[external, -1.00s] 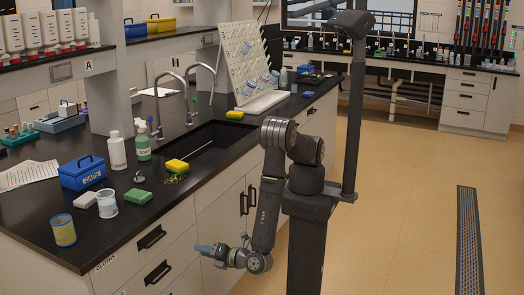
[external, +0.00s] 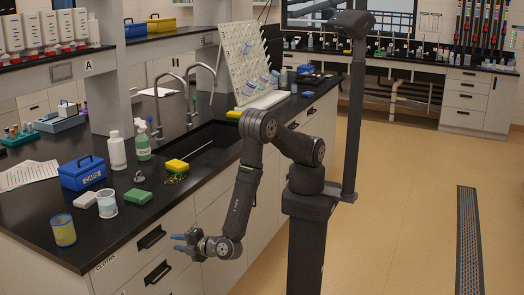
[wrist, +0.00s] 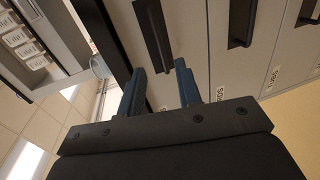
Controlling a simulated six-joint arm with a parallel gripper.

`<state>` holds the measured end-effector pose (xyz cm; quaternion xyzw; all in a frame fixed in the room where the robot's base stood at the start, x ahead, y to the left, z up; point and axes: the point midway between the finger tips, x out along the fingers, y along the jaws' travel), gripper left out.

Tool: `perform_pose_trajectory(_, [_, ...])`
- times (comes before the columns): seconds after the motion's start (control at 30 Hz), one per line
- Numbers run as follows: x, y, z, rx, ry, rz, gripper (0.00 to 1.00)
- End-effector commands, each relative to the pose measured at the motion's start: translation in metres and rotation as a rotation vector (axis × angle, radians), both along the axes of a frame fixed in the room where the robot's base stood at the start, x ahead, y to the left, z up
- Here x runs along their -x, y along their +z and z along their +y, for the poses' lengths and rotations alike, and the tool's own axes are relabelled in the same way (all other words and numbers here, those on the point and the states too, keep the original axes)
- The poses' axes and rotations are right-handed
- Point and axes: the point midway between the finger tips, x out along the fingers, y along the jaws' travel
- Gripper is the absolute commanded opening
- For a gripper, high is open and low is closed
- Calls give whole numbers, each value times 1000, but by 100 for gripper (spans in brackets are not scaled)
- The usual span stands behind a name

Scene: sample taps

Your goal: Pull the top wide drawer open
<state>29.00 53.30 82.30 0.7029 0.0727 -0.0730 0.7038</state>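The top wide drawer (external: 128,257) is shut in the near cabinet, just under the black worktop. Its dark bar handle (external: 151,236) shows in the external view. In the wrist view a handle nearest the worktop edge (wrist: 153,30), apparently the same one, lies ahead, its near end roughly between my fingertips. My gripper (external: 178,242) has two blue fingers, open and empty, to the right of the handle. The fingers also show apart in the wrist view (wrist: 160,72). I see no contact with the handle.
A second drawer handle (external: 157,272) sits below. The floor to the right is clear.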

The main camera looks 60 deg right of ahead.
Motion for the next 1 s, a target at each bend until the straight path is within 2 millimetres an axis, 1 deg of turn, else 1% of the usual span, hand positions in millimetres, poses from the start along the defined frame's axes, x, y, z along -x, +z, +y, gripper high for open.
perform_pose_trajectory(0.03, [-13,-3,-1,1,-5,1,32])
perform_pose_trajectory(0.2, [-45,-10,-1,1,-3,1,32])
perform_pose_trajectory(0.3, [-60,-13,0,1,-2,0,32])
perform_pose_trajectory(0.4, [-70,-15,0,1,-2,0,32])
perform_pose_trajectory(0.53, [-76,-16,0,1,0,0,32])
perform_pose_trajectory(0.8, [-78,-16,0,1,1,0,32])
perform_pose_trajectory(0.83, [-77,-16,0,1,1,0,28])
perform_pose_trajectory(0.9, [-77,-16,0,1,1,0,14])
perform_pose_trajectory(0.97, [-77,-16,0,1,0,0,2])
perform_pose_trajectory(1.0, [-77,-16,0,1,0,0,0])
